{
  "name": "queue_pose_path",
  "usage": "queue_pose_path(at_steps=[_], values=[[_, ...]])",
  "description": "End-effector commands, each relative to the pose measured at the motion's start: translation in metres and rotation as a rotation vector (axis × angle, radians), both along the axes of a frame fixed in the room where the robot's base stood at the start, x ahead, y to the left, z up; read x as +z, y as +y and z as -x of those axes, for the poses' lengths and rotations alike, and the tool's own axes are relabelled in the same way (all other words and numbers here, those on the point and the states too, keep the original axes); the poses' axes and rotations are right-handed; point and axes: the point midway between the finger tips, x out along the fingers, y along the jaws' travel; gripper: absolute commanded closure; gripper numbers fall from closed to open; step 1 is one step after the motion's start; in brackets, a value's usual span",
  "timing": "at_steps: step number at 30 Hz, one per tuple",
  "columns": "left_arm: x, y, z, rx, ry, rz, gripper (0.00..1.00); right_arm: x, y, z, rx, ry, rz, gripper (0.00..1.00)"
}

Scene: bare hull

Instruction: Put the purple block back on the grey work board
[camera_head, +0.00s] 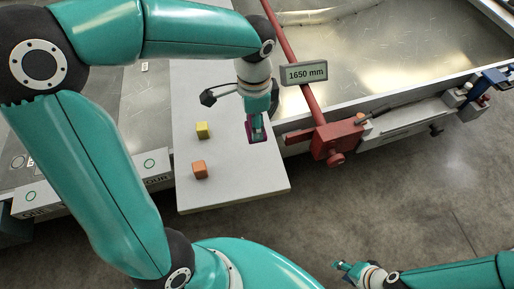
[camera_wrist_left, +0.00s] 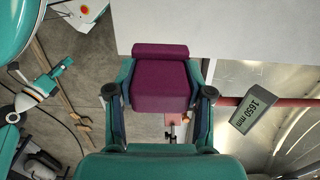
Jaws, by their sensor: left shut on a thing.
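My left gripper (camera_head: 257,135) is shut on the purple block (camera_head: 251,128) at the right edge of the grey work board (camera_head: 235,185). In the left wrist view the purple block (camera_wrist_left: 161,85) sits between the two fingers of the left gripper (camera_wrist_left: 160,98). There it overlaps the edge of the pale board (camera_wrist_left: 225,25), with floor showing around its lower part. I cannot tell its height over the board. My right gripper (camera_head: 345,268) is low at the bottom of the head view, away from the board; its finger opening is too small to judge.
A yellow block (camera_head: 202,130) and an orange block (camera_head: 200,170) stand on the board, left of the gripper. A red clamp (camera_head: 335,140) and a "1650 mm" display (camera_head: 304,73) are to the right. The board's front part is clear.

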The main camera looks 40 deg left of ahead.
Motion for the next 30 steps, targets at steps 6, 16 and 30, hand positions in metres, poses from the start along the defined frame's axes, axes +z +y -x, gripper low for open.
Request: queue_pose_path(at_steps=[6, 16, 30], values=[[-0.064, 0.0, 0.001, 0.001, 0.006, 0.001, 0.87, -0.012, 0.0, 0.0, 0.0, 0.0, 0.0, 0.6], [-0.11, 0.0, 0.0, 0.001, 0.0, 0.0, 0.87, -0.019, 0.0, 0.0, 0.0, 0.0, 0.0, 0.6], [-0.153, -0.001, -0.001, 0.0, -0.002, 0.001, 0.87, -0.028, 0.0, 0.0, 0.0, 0.0, 0.0, 0.6]])
